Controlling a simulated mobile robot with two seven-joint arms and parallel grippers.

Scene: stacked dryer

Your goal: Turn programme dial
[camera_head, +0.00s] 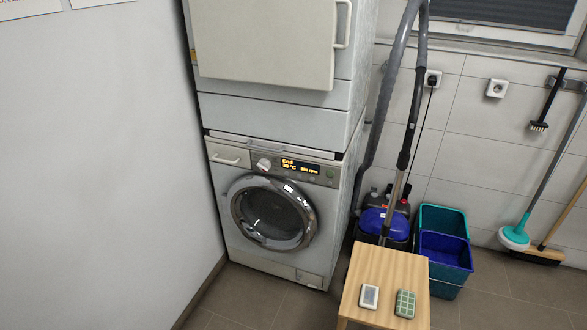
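The washing machine (234,198) stands under a stacked dryer (210,108). Its programme dial (264,164) is a small pale round knob on the control panel, between the detergent drawer (229,156) and the lit display (300,166). The display shows "End", a temperature and a spin speed in yellow. The dial's exact pointing direction is too small to tell. The round door (272,213) below the panel looks shut. Neither of my grippers is in view.
A wooden stool (388,265) with two small items on it stands at the front right. A vacuum cleaner (383,222) with a tall hose, blue and teal buckets (445,250), and a mop (514,237) are to the right. A white wall (95,170) bounds the left. The tiled floor before the washer looks clear.

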